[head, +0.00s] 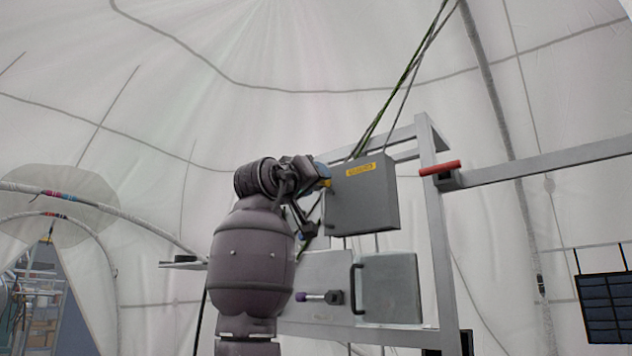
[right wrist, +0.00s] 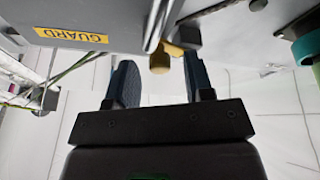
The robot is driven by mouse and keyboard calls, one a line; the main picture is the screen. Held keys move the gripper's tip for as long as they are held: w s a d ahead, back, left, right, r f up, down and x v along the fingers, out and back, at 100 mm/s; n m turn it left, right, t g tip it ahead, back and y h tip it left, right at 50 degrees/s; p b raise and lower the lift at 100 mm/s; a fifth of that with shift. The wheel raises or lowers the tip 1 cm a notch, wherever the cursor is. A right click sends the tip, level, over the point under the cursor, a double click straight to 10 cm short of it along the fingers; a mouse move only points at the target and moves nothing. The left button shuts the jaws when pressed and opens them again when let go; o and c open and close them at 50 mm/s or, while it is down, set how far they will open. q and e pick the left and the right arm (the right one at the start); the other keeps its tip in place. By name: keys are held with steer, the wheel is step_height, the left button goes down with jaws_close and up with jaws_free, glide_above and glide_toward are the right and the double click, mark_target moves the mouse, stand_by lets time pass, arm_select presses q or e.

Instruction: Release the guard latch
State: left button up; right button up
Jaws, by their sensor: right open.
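The guard is a grey box (head: 363,205) with a yellow label, mounted on the metal frame in the head view. Its underside and upside-down label (right wrist: 70,34) fill the upper left of the right wrist view. In the head view my right arm reaches up to the guard's left edge and partly hides the latch. My left gripper is out of view.
Below the guard are a grey panel with a purple-tipped knob (head: 318,297) and a box with a black handle (head: 358,289). A red handle (head: 440,168) sits on the rail at right. Ropes run up behind the guard. A dark panel (head: 608,306) hangs far right.

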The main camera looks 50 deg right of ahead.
arm_select(q)
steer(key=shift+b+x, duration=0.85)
steer(key=shift+b, duration=0.4)
arm_select(e)
steer(key=v, duration=0.9)
steer(key=shift+a, duration=0.4)
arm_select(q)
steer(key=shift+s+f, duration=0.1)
arm_select(e)
step_height(320, 180, up, 5)
steer(key=s+a+y, duration=0.1)
steer(key=s, duration=0.1)
arm_select(q)
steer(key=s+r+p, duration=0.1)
steer(key=p, duration=0.2)
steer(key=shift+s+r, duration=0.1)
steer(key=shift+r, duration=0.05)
arm_select(e)
steer(key=w+d+f+n+g+y, duration=0.1)
steer(key=w+d+n+y, duration=0.1)
steer(key=d, duration=0.9)
steer(key=shift+w+f+n+y, duration=0.15)
steer(key=shift+w+n+y, duration=0.15)
steer(key=shift+w+n, duration=0.45)
